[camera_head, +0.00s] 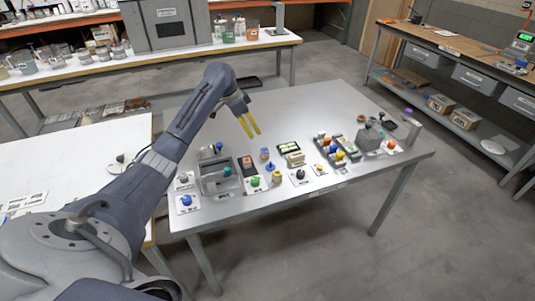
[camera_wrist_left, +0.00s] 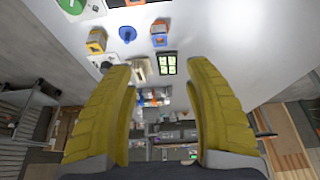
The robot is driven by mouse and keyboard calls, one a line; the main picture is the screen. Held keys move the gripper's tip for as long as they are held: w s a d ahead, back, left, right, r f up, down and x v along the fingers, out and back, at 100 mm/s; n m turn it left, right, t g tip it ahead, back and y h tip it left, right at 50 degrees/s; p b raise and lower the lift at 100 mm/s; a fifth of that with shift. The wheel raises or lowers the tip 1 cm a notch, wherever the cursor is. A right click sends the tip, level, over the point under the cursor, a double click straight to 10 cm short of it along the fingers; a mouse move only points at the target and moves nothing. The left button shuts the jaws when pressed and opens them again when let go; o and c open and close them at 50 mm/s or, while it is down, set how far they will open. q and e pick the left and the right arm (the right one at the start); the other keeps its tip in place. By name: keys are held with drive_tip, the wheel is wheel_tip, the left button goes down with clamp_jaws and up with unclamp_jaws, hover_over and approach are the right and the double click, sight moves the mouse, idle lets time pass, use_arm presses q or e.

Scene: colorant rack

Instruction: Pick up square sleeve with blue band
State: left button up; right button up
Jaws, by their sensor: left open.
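A small square block with blue on it (camera_head: 265,153), which looks like the square sleeve with blue band, stands on the metal table (camera_head: 330,205). In the left wrist view it is the small block with blue and orange (camera_wrist_left: 159,40), near the top centre. My left gripper (camera_head: 250,124) hangs above the table, up and left of the sleeve in the head view. Its two yellow fingers (camera_wrist_left: 160,95) are spread wide with nothing between them. They are clear of the sleeve. My right gripper is not in view.
A grey bin (camera_head: 218,182) stands left, and a rack of coloured knobs (camera_head: 338,152) right. The table's back is mostly clear.

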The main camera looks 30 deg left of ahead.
sight(265, 151)
use_arm(q)
drive_tip(key=x, duration=1.5)
drive_tip(key=shift+c, duration=0.4)
drive_tip(key=c, duration=0.9)
